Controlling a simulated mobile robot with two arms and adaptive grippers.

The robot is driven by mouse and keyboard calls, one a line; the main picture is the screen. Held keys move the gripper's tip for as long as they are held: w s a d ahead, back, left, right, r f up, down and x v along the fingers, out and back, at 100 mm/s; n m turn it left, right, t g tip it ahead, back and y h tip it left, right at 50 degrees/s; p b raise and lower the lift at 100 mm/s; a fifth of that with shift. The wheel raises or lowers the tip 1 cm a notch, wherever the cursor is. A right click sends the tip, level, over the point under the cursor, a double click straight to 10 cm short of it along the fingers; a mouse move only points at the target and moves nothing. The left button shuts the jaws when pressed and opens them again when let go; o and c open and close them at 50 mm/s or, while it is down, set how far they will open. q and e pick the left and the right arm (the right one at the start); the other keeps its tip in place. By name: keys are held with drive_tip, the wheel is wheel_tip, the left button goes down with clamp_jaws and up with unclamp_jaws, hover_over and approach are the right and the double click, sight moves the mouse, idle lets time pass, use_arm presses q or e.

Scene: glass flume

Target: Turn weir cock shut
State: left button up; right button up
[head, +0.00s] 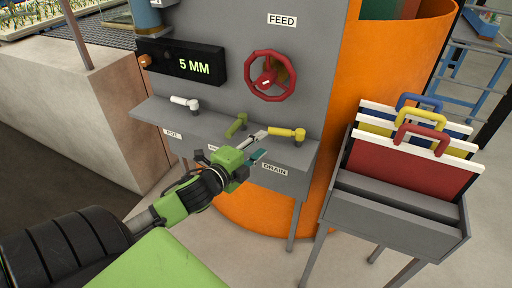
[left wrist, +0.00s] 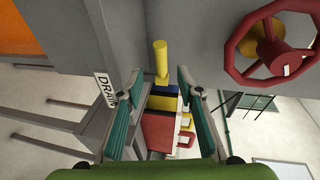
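Three cocks stand on a grey ledge (head: 150,112) in the head view. The white cock (head: 184,102) is at the left over a label that seems to read POT. The olive-green cock (head: 236,125) is in the middle, its handle slanting toward the front; its label is mostly hidden by my arm, so I cannot read WEIR on it. The yellow cock (head: 285,133) is at the right, above the DRAIN label (head: 275,169), its handle pointing left. My left gripper (head: 258,147) is open and empty, just in front of the yellow cock. In the left wrist view a yellow handle (left wrist: 160,60) shows beyond and between the spread fingertips (left wrist: 158,86).
A red handwheel (head: 270,76) under a FEED label sits above the ledge. A black display (head: 180,62) reads 5 MM. A grey rack (head: 395,205) with coloured, handled boards stands at the right. An orange drum (head: 385,60) is behind the panel.

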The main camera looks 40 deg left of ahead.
use_arm(q)
drive_tip(key=shift+s+r, duration=0.15)
drive_tip(key=shift+s, duration=0.55)
drive_tip(key=c, duration=0.6)
drive_tip(key=shift+s+d+p, duration=0.1)
drive_tip(key=shift+p, duration=0.25)
clamp_jaws()
drive_tip(key=n+g+y+p, duration=0.2)
drive_tip(key=n+y+p, duration=0.2)
drive_tip(key=y+p, duration=0.25)
approach(276, 134)
drive_tip(key=shift+h, duration=0.25)
drive_tip(key=p+x, duration=0.3)
drive_tip(key=x, duration=0.2)
drive_tip(key=shift+w+a+r+p, duration=0.15)
drive_tip(key=shift+w+a+p, duration=0.1)
drive_tip(key=shift+p, duration=0.15)
drive_tip(key=shift+w+a+f, duration=0.25)
drive_tip(key=shift+w+a, duration=0.05)
drive_tip(key=shift+w, duration=0.35)
